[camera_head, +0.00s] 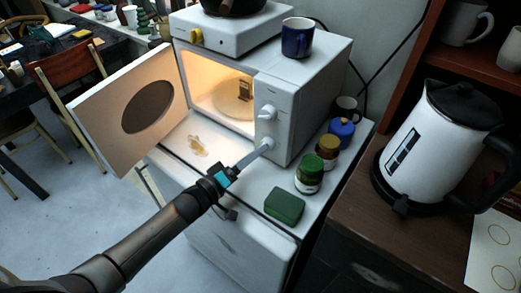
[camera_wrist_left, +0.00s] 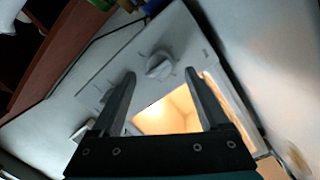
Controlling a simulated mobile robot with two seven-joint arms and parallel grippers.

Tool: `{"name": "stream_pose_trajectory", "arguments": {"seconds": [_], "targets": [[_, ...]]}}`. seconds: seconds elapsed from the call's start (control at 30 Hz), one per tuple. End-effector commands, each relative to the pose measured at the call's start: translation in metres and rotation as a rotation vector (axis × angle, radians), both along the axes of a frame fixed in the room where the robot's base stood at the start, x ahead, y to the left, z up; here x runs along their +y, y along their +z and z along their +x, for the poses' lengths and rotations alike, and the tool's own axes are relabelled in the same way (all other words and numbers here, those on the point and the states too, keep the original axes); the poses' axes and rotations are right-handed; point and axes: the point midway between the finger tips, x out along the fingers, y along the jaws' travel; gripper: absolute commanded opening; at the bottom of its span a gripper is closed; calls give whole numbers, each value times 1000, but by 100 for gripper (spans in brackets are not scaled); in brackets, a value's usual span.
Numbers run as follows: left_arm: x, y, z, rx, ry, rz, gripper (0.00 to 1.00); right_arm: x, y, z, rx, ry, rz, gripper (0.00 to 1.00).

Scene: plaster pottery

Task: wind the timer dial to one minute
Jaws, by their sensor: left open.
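The white microwave (camera_head: 299,100) stands with its door (camera_head: 105,118) swung open and its inside lit. Its front panel has an upper knob (camera_head: 267,112) and a lower knob (camera_head: 267,144); labels are too small to read, so I cannot tell which is the timer dial. My left gripper (camera_head: 260,151) points at the lower knob. In the left wrist view the fingers (camera_wrist_left: 160,76) are apart, with the lower knob (camera_wrist_left: 159,66) between and just beyond their tips; contact is unclear. My right gripper is out of view.
A green box (camera_head: 285,205), a green-lidded jar (camera_head: 309,175) and other jars stand right of the panel. A blue mug (camera_head: 297,38) and a hotplate (camera_head: 225,30) are on top of the microwave. A white kettle (camera_head: 430,140) stands at right.

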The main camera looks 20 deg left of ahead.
Motion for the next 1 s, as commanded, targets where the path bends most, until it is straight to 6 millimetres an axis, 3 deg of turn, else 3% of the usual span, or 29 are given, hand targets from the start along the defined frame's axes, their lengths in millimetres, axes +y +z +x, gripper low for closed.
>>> {"name": "stream_pose_trajectory", "arguments": {"seconds": [0.23,0.63,1.0], "targets": [[-12,0,25,0,1,-1,78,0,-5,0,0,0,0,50],[-15,0,30,1,1,-1,78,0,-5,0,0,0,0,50],[-15,0,30,1,1,-1,38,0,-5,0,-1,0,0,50]]}}
